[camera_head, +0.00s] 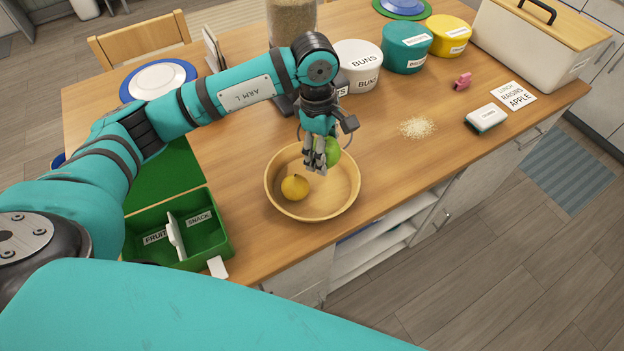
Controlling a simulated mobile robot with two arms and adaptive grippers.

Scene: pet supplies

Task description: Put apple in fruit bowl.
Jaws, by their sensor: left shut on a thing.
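A green apple (332,152) is held in my left gripper (321,160), which is shut on it. The gripper points down over the back right part of the wooden fruit bowl (333,208). Whether the apple touches the bowl I cannot tell. A yellow round fruit (295,188) lies in the bowl at the left. The gripper fingers hide part of the apple. My right gripper is not in view.
A green lunch box (216,215) with FRUIT and SNACK labels stands left of the bowl. A white BUNS canister (359,55), a teal canister (406,55) and a yellow canister (448,40) stand behind. Spilled grains (418,127) lie right of the bowl.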

